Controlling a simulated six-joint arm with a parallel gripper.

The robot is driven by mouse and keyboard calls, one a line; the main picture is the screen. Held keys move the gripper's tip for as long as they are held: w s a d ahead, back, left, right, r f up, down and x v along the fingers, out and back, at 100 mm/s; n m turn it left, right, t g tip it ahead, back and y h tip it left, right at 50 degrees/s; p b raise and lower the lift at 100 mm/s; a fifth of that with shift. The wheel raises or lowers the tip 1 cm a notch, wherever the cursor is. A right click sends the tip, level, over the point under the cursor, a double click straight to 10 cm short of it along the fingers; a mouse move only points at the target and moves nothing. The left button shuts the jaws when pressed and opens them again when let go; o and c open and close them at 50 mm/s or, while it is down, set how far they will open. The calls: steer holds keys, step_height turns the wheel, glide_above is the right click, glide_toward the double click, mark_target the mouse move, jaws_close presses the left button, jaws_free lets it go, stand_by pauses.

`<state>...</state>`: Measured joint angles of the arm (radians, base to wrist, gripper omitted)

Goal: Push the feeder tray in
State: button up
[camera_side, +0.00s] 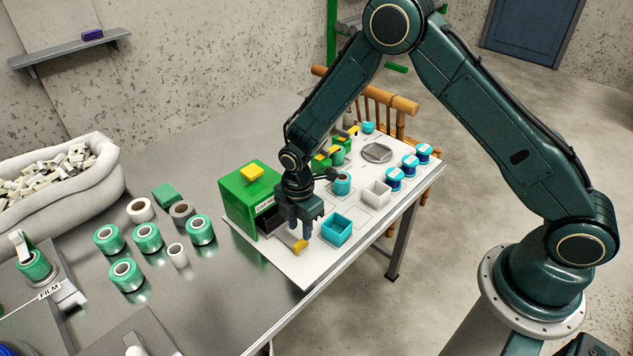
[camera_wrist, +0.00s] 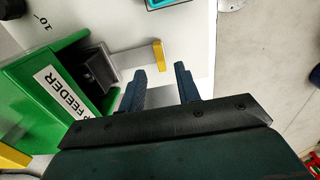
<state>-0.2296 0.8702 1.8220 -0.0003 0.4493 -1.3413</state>
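The green feeder box (camera_side: 250,203) stands at the near left end of the white board, with a yellow block on top. Its label (camera_wrist: 63,93) reads FEEDER in the wrist view. The grey feeder tray (camera_wrist: 128,60) sticks out of the box's dark opening and ends in a yellow front piece (camera_wrist: 159,55); this yellow end (camera_side: 300,246) also shows in the side view. My gripper (camera_wrist: 160,69) points down over the tray area, close to the yellow end, with its fingers apart and nothing seen between them. I cannot tell whether a finger touches the tray.
A teal open bin (camera_side: 337,229) stands right of the gripper, with a white bin (camera_side: 377,194) beyond it. Several blue spools and a grey dish (camera_side: 377,152) sit farther back on the board. Several green-wrapped rolls (camera_side: 148,238) stand on the metal table at left.

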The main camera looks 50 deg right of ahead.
mark_target(301, 242)
step_height(301, 242, up, 8)
steer(key=shift+r, duration=0.25)
steer(key=shift+o, duration=0.5)
steer(key=o, duration=0.5)
steer(key=shift+o, duration=0.2)
steer(key=m, duration=1.8)
steer(key=shift+r, duration=0.3)
step_height(301, 242, down, 14)
steer(key=shift+r, duration=0.1)
